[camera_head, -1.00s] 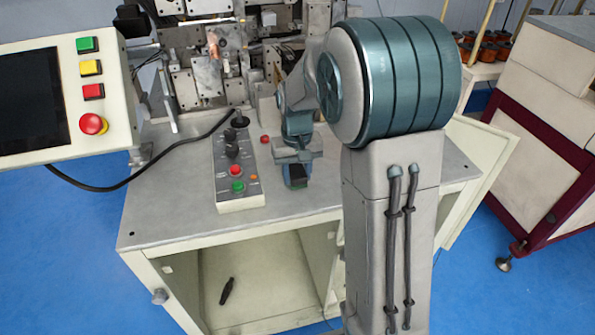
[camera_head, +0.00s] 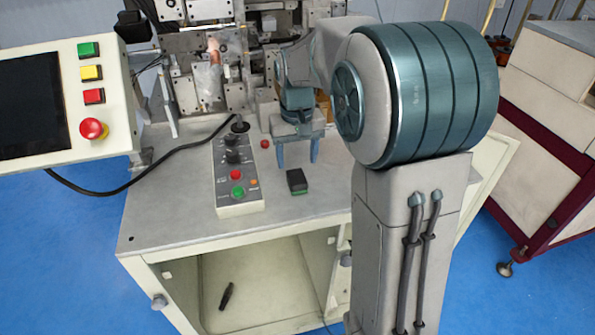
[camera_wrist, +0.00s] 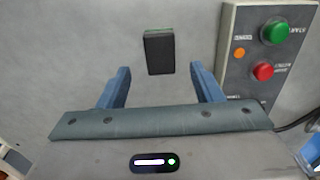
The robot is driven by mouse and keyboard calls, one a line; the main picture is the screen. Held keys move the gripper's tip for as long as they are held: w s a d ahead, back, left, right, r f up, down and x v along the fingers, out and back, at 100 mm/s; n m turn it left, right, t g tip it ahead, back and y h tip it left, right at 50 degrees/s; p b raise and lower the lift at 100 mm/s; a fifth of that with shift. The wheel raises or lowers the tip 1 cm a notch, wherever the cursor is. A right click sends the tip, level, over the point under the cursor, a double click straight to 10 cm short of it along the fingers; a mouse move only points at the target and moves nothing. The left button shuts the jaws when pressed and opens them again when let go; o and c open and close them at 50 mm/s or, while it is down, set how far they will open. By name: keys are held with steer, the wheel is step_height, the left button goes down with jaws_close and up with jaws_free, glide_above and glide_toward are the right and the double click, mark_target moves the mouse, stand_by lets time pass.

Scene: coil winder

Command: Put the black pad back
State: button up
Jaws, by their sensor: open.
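The black pad (camera_head: 297,181), a small dark block with a green edge, lies on the grey tabletop (camera_head: 310,205) to the right of the control box. In the wrist view the pad (camera_wrist: 159,52) lies beyond the fingertips, roughly centred between them. My gripper (camera_head: 298,163) is open and empty, with its two blue fingers apart, just behind the pad in the head view. The gripper also shows in the wrist view (camera_wrist: 159,72). Nothing is between the fingers.
The control box (camera_head: 235,175) with buttons and a black cable stands left of the pad. The winding machine (camera_head: 205,85) rises behind. A screen panel (camera_head: 95,100) overhangs at left. An open cabinet below holds a small black item (camera_head: 226,296). Tabletop in front of the pad is clear.

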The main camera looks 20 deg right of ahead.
mark_target(297, 177)
steer(key=s+r+t, duration=0.1)
steer(key=s+r, duration=0.4)
steer(key=s, duration=0.6)
steer(key=s+f+t, duration=0.2)
steer(key=s+f, duration=0.2)
steer(key=s, duration=0.6)
steer(key=shift+f, duration=0.4)
steer(key=shift+w, duration=0.1)
